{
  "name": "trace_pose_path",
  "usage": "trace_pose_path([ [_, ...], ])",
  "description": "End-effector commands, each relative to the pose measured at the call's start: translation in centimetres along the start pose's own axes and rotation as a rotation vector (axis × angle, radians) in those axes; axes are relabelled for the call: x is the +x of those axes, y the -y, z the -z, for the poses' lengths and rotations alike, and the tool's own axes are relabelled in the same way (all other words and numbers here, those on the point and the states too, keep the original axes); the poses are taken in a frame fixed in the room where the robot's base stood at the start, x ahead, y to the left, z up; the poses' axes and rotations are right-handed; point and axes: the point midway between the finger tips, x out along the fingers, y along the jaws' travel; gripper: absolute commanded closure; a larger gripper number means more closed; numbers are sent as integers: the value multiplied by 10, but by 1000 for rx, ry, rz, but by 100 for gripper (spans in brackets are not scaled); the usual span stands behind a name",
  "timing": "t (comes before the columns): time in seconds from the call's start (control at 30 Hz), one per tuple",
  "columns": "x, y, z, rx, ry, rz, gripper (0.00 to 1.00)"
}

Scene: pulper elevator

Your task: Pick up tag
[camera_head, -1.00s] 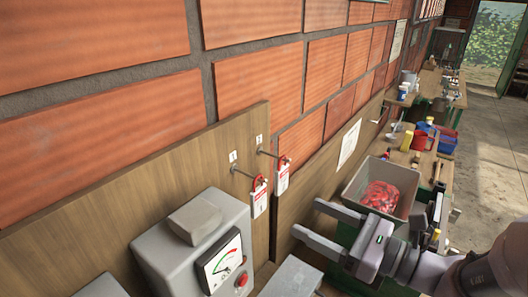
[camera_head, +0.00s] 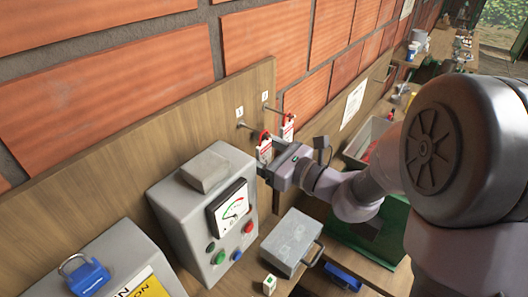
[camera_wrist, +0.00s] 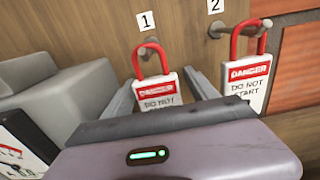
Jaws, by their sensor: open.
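Two white tags with red "DANGER" bands and red loops hang from pegs on a wooden board. The tag under label 1 (camera_wrist: 158,93) is at the middle of the wrist view and also shows in the head view (camera_head: 265,152). My gripper (camera_wrist: 165,92) is open, with one finger on each side of this tag; its lower part is hidden behind my gripper body. I cannot tell whether the fingers touch it. The tag under label 2 (camera_wrist: 247,84) hangs to the right, outside the fingers; it also shows in the head view (camera_head: 288,128).
A grey gauge box (camera_head: 195,215) stands just left of my gripper. A grey metal box with a handle (camera_head: 291,243) lies below. A blue padlock (camera_head: 88,278) is at the lower left. A grey bin (camera_head: 368,137) stands to the right.

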Motion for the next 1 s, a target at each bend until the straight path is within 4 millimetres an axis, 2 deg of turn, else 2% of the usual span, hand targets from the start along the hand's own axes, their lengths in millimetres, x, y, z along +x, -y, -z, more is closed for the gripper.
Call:
trace_pose_path([
  [0.07, 0, 0, 0, 0, 0, 0, 33],
  [0.4, -1, 0, 0, 0, 0, 0, 97],
  [0.67, -1, 0, -2, -1, 0, -1, 97],
  [0.8, -1, 0, -18, -3, 2, -1, 97],
  [0.87, -11, 1, -15, -1, 0, 2, 97],
  [1.0, -45, 2, -14, 0, 0, 6, 97],
])
